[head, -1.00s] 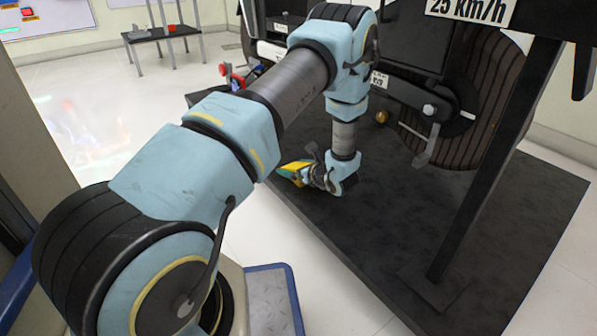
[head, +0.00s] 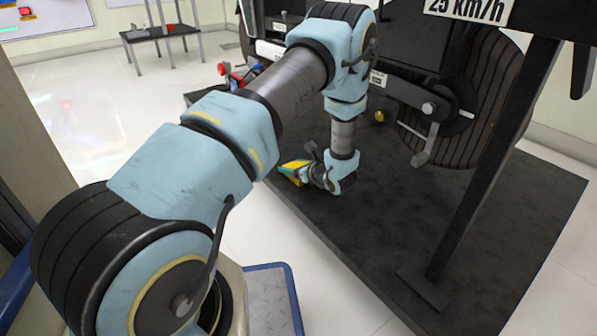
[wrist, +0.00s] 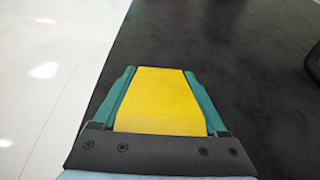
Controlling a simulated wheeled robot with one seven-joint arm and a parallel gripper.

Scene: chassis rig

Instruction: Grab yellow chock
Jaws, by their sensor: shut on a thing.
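The yellow chock (wrist: 161,100) shows in the wrist view as a yellow block filling the space between the two green fingers of my gripper (wrist: 158,85). The fingers press against its left and right sides. In the head view my gripper (head: 297,173) is low over the left edge of the black platform, with the yellow of the chock (head: 293,165) showing at its tip. Part of the chock is hidden by the gripper and wrist. I cannot tell whether the chock touches the platform.
The black platform (head: 480,225) carries a machine with a large dark wheel (head: 450,110) behind my gripper and a black post (head: 490,160) at the right. Red and blue parts (head: 232,75) are at the platform's far left. A small table (head: 160,34) stands farther back.

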